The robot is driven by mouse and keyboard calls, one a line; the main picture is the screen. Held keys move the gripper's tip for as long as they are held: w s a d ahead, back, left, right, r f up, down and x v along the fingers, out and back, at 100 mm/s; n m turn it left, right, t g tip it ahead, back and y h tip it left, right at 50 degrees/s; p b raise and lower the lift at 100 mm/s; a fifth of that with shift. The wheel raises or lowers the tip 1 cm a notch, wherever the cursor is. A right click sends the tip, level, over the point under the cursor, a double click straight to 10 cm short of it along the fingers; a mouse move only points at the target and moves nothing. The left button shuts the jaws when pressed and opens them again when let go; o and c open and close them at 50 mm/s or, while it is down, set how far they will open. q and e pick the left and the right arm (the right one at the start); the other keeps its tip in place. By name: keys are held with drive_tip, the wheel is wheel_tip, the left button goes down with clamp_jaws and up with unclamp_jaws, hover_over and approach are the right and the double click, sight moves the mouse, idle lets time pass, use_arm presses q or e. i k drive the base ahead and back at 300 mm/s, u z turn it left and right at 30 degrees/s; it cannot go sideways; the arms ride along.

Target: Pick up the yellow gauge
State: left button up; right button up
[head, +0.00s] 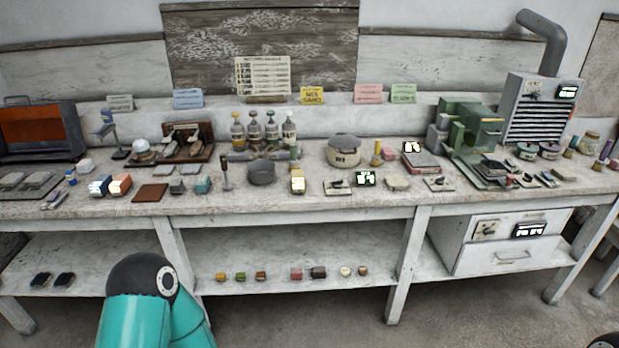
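A small yellow block-like device with a pale, bright face (298,181) stands near the front edge of the workbench, right of the dark grey round pot. It looks like the yellow gauge, but its markings are too small to read. Nothing is touching it from my side. Neither of my grippers shows in the head view. Only a teal and black part of my own arm shows at the lower left, and a dark piece at the lower right corner.
The dark grey pot (262,172) and a small black-and-white display (366,179) flank the yellow device. A lidded pot (343,151) and several bottles stand behind. The workbench (240,205) is crowded. Small blocks sit on its lower shelf (330,288).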

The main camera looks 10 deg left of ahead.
sight(297, 175)
drive_tip(key=z, duration=0.25)
drive_tip(key=i, duration=1.5)
drive_tip(key=u, duration=0.35)
